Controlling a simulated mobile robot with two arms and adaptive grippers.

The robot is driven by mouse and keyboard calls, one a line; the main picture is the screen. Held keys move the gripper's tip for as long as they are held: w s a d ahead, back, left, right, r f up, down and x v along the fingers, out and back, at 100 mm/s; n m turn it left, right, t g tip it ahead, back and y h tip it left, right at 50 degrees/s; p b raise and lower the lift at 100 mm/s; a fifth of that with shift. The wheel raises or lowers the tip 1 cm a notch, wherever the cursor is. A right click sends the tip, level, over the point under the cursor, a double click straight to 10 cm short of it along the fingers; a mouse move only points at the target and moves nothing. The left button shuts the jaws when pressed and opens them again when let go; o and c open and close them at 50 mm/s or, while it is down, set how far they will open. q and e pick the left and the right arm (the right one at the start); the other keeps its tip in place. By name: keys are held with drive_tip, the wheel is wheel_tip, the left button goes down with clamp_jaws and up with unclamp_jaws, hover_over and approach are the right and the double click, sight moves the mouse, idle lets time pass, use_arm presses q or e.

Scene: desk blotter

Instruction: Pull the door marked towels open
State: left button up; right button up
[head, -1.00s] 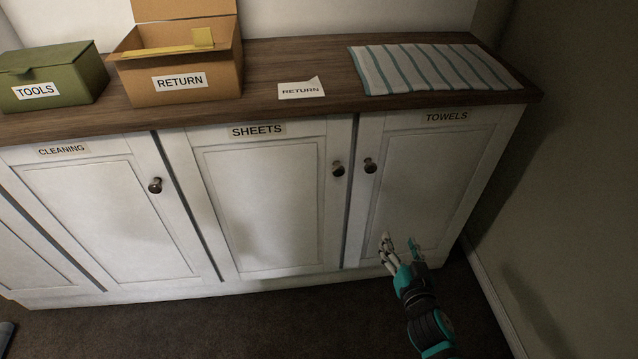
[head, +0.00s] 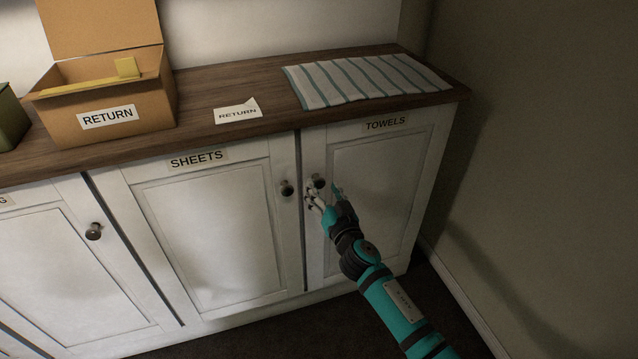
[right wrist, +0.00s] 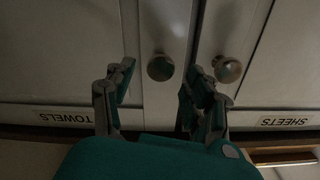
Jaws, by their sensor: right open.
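The door marked towels (head: 378,200) is white and shut, at the right end of the cabinet. Its dark round knob (head: 318,181) is near its upper left edge. My right gripper (head: 324,194) is open, right by this knob. In the right wrist view, which is upside down, the towels knob (right wrist: 160,67) shows between the two open fingers (right wrist: 156,84), beyond their tips; I cannot tell whether they touch it. The towels label (head: 386,124) is above the door panel. My left gripper is not in view.
The sheets door (head: 212,230) is shut, its knob (head: 287,188) close left of the towels knob. The wooden top (head: 200,85) holds a striped cloth (head: 365,80), a return card (head: 237,112) and an open return box (head: 107,118). A wall (head: 540,150) stands right of the cabinet.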

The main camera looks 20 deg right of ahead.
sight(320, 184)
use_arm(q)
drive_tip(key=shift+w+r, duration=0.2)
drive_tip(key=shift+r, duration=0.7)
use_arm(e)
drive_tip(key=shift+w, duration=1.8)
clamp_jaws()
